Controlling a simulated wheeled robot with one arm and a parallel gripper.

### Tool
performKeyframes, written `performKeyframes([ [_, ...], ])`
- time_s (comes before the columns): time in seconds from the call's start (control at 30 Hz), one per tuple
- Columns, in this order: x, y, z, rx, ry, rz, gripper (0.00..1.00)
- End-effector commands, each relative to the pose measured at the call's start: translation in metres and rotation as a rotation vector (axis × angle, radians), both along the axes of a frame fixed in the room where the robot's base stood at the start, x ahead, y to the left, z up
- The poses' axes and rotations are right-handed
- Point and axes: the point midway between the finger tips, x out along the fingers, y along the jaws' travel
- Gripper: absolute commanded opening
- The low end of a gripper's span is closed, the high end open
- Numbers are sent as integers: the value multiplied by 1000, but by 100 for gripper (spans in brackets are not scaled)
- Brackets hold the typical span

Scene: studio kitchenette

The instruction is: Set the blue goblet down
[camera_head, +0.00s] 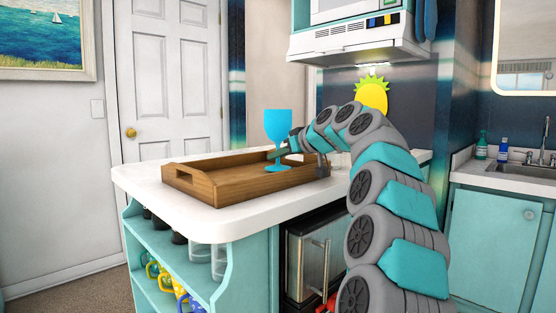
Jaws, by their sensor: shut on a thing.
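The blue goblet (278,126) is upright at the left end of my arm, over the wooden tray (205,187) on the white counter. Its foot (278,168) appears just at or slightly above the tray; I cannot tell whether it touches. My gripper (284,151) is shut on the goblet around its stem or lower bowl. The fingers are small and partly hidden behind the goblet and my own arm. The right part of the tray is partly covered by my arm.
The white counter (143,180) has bare room left of and in front of the tray. Shelves with several mugs (165,281) are below it. A range hood (352,42) hangs above at the back. A sink (525,172) with bottles beside it is at the right.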

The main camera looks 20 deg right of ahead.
Motion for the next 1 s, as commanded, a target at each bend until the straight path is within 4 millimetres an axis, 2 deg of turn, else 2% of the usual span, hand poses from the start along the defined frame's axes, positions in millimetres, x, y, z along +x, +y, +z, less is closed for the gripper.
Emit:
performKeyframes([
  [0.13, -1, 1, -9, 0, 1, 2, 0],
  [0.53, -1, 1, -14, -1, 0, 1, 0],
  [0.57, -1, 1, -13, -1, 0, 1, 16],
  [0.8, -1, 0, -12, 0, 0, 1, 43],
  [1.0, -1, 0, -12, 0, 0, 0, 43],
])
